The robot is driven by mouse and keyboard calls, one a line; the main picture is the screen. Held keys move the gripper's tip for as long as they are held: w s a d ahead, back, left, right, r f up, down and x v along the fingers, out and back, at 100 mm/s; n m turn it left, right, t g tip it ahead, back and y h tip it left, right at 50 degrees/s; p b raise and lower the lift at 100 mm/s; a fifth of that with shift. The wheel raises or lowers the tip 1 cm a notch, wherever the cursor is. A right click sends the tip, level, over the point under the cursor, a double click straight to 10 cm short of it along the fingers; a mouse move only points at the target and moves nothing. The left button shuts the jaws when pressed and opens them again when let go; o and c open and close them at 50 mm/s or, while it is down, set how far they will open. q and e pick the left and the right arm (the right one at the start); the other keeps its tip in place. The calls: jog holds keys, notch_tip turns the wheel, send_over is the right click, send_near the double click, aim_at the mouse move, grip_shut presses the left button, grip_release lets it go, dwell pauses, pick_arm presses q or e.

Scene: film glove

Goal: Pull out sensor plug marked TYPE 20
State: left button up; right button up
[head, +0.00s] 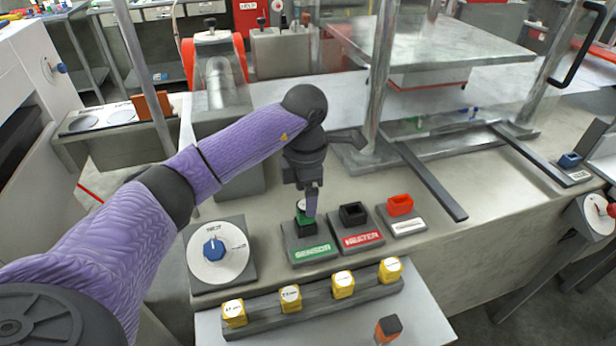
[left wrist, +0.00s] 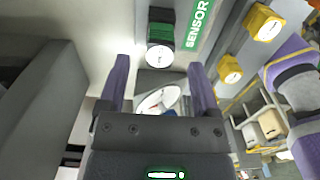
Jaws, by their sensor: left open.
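The sensor plug (head: 301,218) has a green body and a round pale cap, and stands in the dark block labelled SENSOR (head: 312,251). In the left wrist view the plug's white cap (left wrist: 159,56) lies between the tips of my left gripper (left wrist: 158,68). The two purple fingers are apart, with a gap on each side of the cap. In the head view my left gripper (head: 309,203) points down at the plug and partly hides it. The lettering on the cap is too small to read. My right gripper is not in view.
A blue-knobbed dial (head: 214,249) is to the left. Several yellow plugs (head: 290,297) stand in a front rack. A metal post (head: 377,90) rises behind.

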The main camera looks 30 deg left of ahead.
aim_at(306, 217)
pick_arm(q)
notch_tip(306, 217, down, 5)
jog(key=shift+f+b, duration=0.1)
jog(key=shift+b, duration=0.35)
grip_shut()
